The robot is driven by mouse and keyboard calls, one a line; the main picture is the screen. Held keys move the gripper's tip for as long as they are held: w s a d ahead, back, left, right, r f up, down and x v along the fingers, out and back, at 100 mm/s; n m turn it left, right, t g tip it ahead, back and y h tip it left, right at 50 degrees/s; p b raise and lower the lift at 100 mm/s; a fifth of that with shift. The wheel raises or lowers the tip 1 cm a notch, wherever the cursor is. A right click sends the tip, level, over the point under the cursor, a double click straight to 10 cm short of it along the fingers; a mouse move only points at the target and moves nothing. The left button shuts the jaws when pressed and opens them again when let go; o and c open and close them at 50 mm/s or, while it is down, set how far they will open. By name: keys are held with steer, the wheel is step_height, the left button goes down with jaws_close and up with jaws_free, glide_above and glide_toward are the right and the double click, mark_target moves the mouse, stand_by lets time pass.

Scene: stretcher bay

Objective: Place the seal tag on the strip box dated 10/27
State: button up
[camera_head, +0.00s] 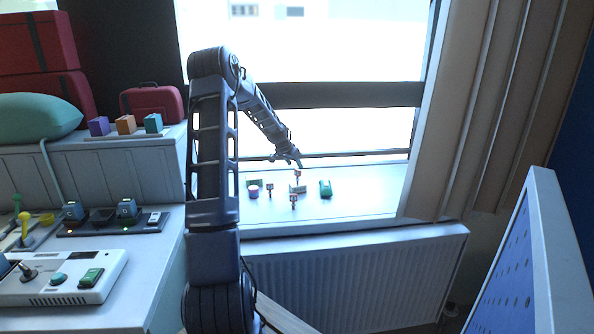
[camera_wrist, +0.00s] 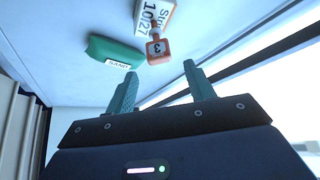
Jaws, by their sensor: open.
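The strip box (camera_wrist: 150,15), a pale box printed 10/27, lies at the top of the wrist view, partly cut off. In the head view it lies on the windowsill (camera_head: 297,189). An orange-red seal tag (camera_wrist: 159,50) marked 3 is just on my gripper's side of the box; whether it touches the box I cannot tell. It also shows in the head view (camera_head: 297,174). Two similar small tags (camera_head: 270,188) (camera_head: 293,201) stand nearby. My gripper (camera_wrist: 161,70) is open and empty, its teal fingertips just short of the tag marked 3.
A green bag labelled SAND (camera_wrist: 114,52) lies beside the box. A pink-topped pot (camera_head: 253,191) stands left on the sill (camera_head: 350,205). The window runs behind, a curtain (camera_head: 480,110) hangs right. A counter (camera_head: 150,265) with devices is left.

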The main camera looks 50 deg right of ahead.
steer(key=w+a+r+n+t+y, duration=0.15)
steer(key=a+r, duration=0.45)
steer(key=a, duration=0.7)
steer(key=w+a+r+n+t+y, duration=0.1)
steer(key=w+a+r+n, duration=0.35)
steer(key=a, duration=0.85)
steer(key=w+a+r+n+t+y, duration=0.1)
steer(key=a+r, duration=0.7)
steer(key=a, duration=0.6)
steer(key=s+a+r+n+t+y, duration=0.1)
steer(key=s+a+r+n, duration=0.2)
steer(key=a, duration=0.7)
steer(key=s+a+n+y, duration=0.1)
steer(key=s+a+n, duration=0.3)
steer(key=a, duration=0.6)
steer(key=s+a+f+n+y, duration=0.1)
steer(key=s+a+n, duration=0.3)
steer(key=s+a, duration=0.8)
steer(key=shift+s+a+f, duration=0.25)
steer(key=shift+s+f, duration=0.3)
steer(key=shift+f, duration=0.1)
